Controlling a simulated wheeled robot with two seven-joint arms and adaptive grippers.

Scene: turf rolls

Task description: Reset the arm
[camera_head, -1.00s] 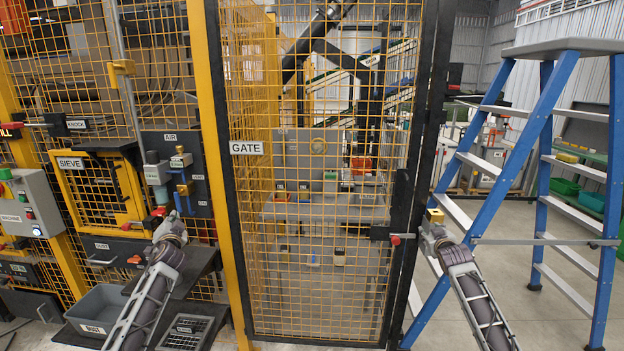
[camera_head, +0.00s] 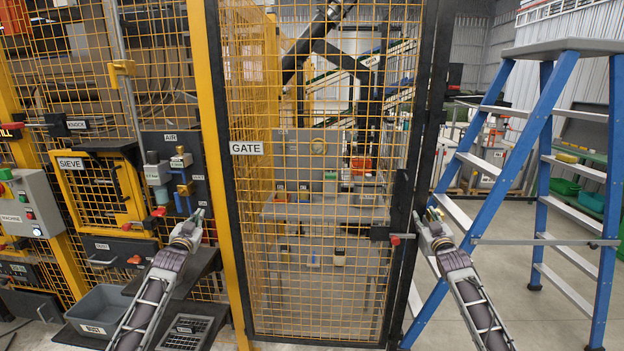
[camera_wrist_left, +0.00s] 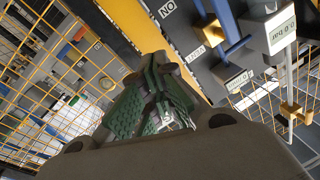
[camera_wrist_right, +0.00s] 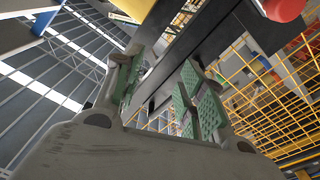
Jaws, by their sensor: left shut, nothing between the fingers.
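My left gripper (camera_head: 200,213) is shut and empty, in front of the yellow post left of the gate. In the left wrist view its green-padded fingers (camera_wrist_left: 160,75) meet. My right gripper (camera_head: 428,214) is near the gate's right edge, close to the red-tipped latch (camera_head: 396,240). In the right wrist view its two green-padded fingers (camera_wrist_right: 160,80) stand apart with nothing held between them. Both arms come up from the bottom of the head view. Whether the right fingers touch the gate frame cannot be told.
The mesh gate (camera_head: 246,147) stands in the middle and looks closed. A blue stepladder (camera_head: 545,120) stands close on the right.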

